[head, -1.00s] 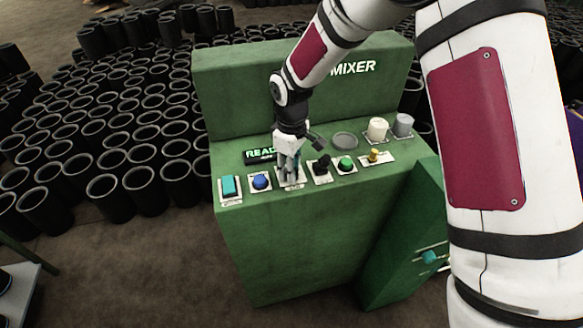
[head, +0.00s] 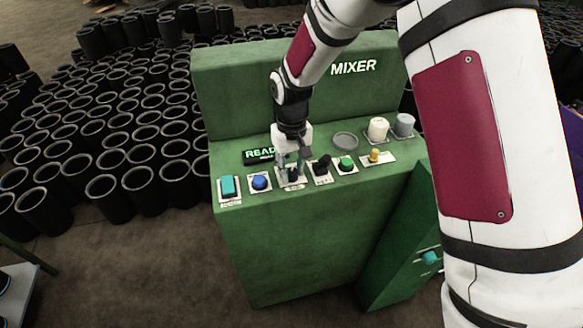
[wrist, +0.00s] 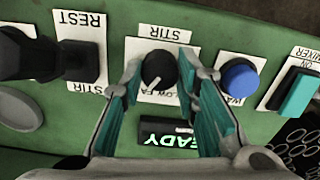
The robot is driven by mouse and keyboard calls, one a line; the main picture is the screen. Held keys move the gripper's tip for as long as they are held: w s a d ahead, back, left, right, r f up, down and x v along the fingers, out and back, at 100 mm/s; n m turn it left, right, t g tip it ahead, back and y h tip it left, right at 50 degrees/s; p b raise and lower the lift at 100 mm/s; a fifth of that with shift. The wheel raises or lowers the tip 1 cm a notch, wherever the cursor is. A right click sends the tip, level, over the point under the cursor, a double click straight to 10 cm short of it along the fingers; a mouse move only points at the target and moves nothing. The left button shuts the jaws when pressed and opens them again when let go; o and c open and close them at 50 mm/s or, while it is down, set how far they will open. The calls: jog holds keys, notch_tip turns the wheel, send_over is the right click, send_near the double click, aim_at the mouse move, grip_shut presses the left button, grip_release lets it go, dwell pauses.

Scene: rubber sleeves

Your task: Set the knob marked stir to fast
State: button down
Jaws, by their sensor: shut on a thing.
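The stir knob (wrist: 158,70) is round and black with a white pointer line, on a white plate (wrist: 190,56) marked STIR. In the wrist view its line points to the lower left. The scale words at the plate's lower edge are partly hidden by my fingers. My gripper (wrist: 160,72) has its teal-padded fingers on both sides of the knob, shut on it. In the head view my gripper (head: 291,168) is over the third plate from the left on the green mixer panel (head: 320,205), with a dark part of the knob (head: 292,176) showing.
A blue button (head: 260,182) and a teal switch (head: 229,187) are left of the knob. A black rest/stir selector (head: 321,165), green button (head: 346,163) and yellow toggle (head: 375,155) are right. A lit READY display (head: 259,154) is behind. Black sleeves (head: 105,187) stand on the floor.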

aim_at(292, 171)
dwell(0.4)
jog(key=c, duration=1.2)
grip_release()
jog(key=shift+r, duration=0.1)
notch_tip(292, 171, up, 12)
jog(key=shift+f, duration=0.1)
